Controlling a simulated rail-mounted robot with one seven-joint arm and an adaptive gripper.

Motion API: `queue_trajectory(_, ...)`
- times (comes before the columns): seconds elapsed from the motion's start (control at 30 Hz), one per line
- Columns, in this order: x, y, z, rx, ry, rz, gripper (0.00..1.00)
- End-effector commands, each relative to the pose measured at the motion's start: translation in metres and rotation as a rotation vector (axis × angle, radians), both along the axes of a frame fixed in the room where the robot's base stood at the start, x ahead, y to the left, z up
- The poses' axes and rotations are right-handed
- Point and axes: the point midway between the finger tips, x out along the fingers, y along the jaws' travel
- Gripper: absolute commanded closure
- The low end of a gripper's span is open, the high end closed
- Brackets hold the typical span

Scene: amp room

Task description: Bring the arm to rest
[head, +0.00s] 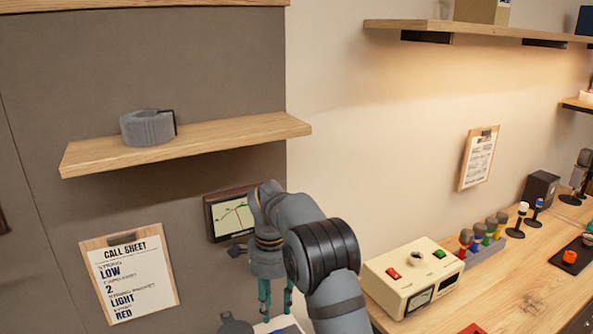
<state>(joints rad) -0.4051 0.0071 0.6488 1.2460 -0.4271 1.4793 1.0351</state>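My arm comes up from the bottom of the head view and bends over to the left. My gripper (275,300) points down in front of the wall, low in the picture. Its two teal fingers stand apart, and I see nothing between them. Part of the right finger is hidden by my own arm. Just below the fingers are a white item with a blue part (279,323) and a dark rounded thing (235,325), both cut by the bottom edge. I cannot tell whether the fingers touch them.
A wooden shelf (230,140) with a grey coiled item (147,128) is above left. A framed meter (229,215) is close behind my wrist. A call sheet (130,275) hangs left. A cream control box (413,278) and several coloured-top items stand on the right bench (520,295).

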Motion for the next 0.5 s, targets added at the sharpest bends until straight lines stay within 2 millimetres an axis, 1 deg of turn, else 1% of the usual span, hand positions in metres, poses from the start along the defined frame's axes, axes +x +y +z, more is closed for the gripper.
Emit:
queue_trajectory(0.03,-0.001,0.0,-0.011,-0.003,0.007,0.0,0.63)
queue_trajectory(0.3,-0.001,-0.001,-0.064,-0.002,0.004,0.0,0.63)
queue_trajectory(0.4,-0.001,-0.001,-0.08,-0.002,0.004,-0.001,0.63)
queue_trajectory(0.5,0.0,-0.001,-0.091,-0.001,0.003,-0.001,0.63)
